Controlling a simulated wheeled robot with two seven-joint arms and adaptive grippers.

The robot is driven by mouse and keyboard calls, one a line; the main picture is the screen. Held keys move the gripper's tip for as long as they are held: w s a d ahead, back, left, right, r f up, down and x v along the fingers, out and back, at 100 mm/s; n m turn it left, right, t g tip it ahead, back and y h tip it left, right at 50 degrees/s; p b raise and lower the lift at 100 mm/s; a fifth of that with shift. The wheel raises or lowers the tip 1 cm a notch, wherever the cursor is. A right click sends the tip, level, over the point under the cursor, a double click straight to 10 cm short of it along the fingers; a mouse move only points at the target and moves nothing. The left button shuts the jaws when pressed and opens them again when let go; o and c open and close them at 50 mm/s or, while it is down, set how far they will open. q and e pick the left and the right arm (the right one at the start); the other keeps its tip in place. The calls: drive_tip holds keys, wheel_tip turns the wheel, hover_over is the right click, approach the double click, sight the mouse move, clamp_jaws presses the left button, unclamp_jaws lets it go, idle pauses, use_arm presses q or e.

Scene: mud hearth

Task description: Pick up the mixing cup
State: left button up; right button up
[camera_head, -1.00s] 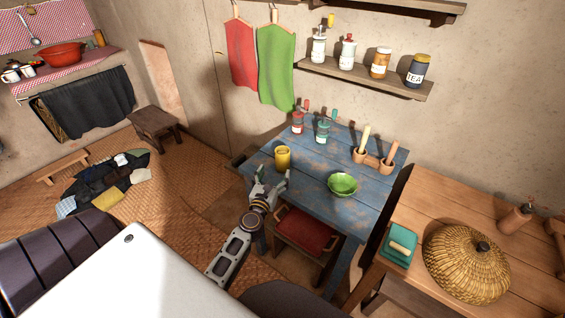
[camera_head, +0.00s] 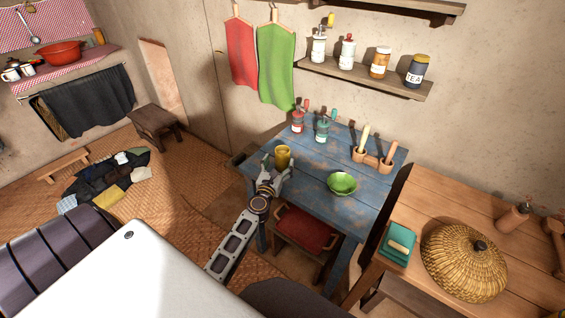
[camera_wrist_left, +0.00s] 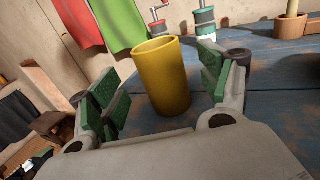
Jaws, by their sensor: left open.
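The mixing cup is a yellow cup (camera_head: 283,154) standing upright on the blue table (camera_head: 312,163), near its left end. My left gripper (camera_head: 279,167) is open at the cup, with its fingers reaching toward it from the front. In the left wrist view the yellow cup (camera_wrist_left: 163,76) stands between the two green-padded fingers of the left gripper (camera_wrist_left: 158,85). Gaps show between the cup and the pads on both sides. My right gripper is not in view.
A green bowl (camera_head: 342,184) sits to the right of the cup. Red (camera_head: 297,122) and teal (camera_head: 322,130) grinders stand behind it. Wooden holders with pestles (camera_head: 372,158) are at the back right.

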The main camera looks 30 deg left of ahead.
sight(280, 159)
use_arm(q)
drive_tip(key=shift+w, duration=0.1)
drive_tip(key=shift+w+a, duration=0.1)
drive_tip(key=shift+w, duration=0.25)
drive_tip(key=shift+x, duration=2.15)
drive_tip(key=c, duration=1.2)
drive_tip(key=shift+r+p, duration=0.2)
drive_tip(key=shift+p, duration=0.1)
